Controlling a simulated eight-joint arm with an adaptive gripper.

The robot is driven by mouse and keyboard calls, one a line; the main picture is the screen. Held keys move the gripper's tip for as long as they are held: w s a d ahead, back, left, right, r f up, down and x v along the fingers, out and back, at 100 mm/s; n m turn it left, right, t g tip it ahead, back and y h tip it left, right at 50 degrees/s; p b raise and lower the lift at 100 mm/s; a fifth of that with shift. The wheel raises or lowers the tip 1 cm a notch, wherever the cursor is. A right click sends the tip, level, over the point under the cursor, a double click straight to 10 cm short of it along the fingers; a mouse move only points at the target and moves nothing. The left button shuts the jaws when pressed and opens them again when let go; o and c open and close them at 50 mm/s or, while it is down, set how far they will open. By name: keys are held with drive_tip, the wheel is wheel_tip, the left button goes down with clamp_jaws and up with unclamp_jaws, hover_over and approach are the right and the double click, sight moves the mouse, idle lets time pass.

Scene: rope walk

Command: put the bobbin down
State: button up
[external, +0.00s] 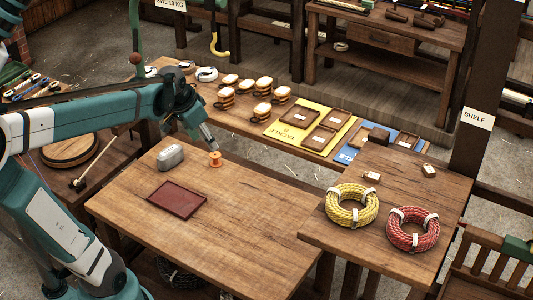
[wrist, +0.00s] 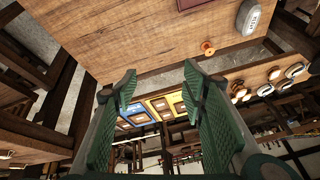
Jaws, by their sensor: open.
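The small orange bobbin (external: 215,159) stands upright on the wooden table near its far edge in the external view. In the wrist view the bobbin (wrist: 207,47) shows beyond the right-hand finger, apart from it, with a pale rod or thread end beside it not clearly told. My gripper (external: 211,146) is just above and beside the bobbin in the external view; whether it touches cannot be told there. In the wrist view my gripper (wrist: 160,88) has its two green fingers spread wide with nothing between them.
A grey tin (external: 170,157) and a dark red tray (external: 177,199) lie on the same table (external: 240,240). Yellow (external: 352,206) and red (external: 413,230) rope coils lie on the table at right. The front and middle of the table are clear.

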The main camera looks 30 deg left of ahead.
drive_tip(key=s+d+f+n+t, duration=0.1)
drive_tip(key=s+d+n, duration=0.1)
drive_tip(key=s, duration=0.4)
drive_tip(key=s+d+f+n+t, duration=0.1)
drive_tip(key=s+d, duration=0.1)
drive_tip(key=s, duration=0.5)
drive_tip(key=shift+d+f+n, duration=0.3)
drive_tip(key=shift+f+n, duration=0.05)
drive_tip(key=shift+n, duration=0.05)
